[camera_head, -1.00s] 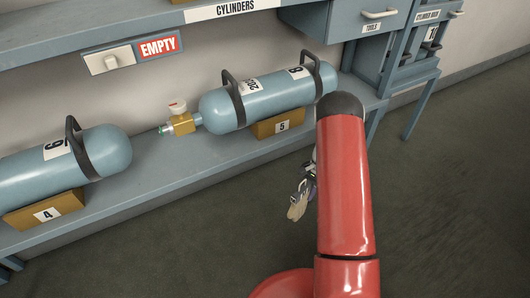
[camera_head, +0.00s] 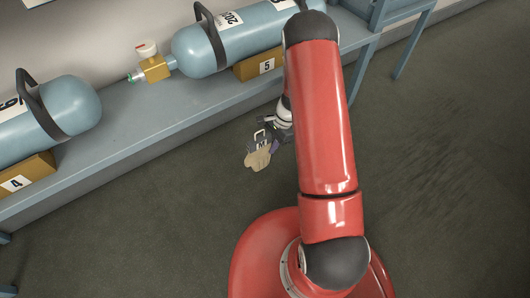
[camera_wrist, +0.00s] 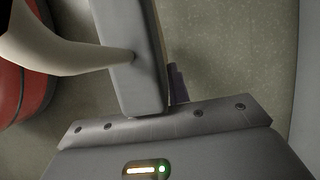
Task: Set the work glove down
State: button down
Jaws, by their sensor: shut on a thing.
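The work glove (camera_head: 258,158) is beige with a purple-grey cuff and hangs at my gripper (camera_head: 264,143), beside the front edge of the shelf in the head view. My gripper is shut on it. In the wrist view, a beige part of the glove (camera_wrist: 65,48) reaches in from the left across a grey finger, and a small purple piece shows behind that finger. Most of the glove is hidden there. I cannot tell how far it is above the floor.
The blue-grey shelf (camera_head: 130,130) runs along the wall with two blue cylinders, one (camera_head: 235,38) on cradle 5 and one (camera_head: 45,110) on cradle 4. The dark floor (camera_head: 150,225) in front is clear. My red arm hides part of the floor.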

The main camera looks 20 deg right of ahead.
aim_at(265, 154)
jog(key=shift+s+a, duration=0.2)
jog(key=shift+a, duration=0.3)
jog(key=shift+s+a, duration=0.15)
jog(key=shift+a, duration=0.35)
jog(key=shift+a+f+b, duration=0.2)
jog(key=shift+f+b, duration=0.35)
jog(key=shift+f, duration=1.3)
jog(key=c, duration=1.3)
grip_release()
jog(key=shift+c, duration=0.2)
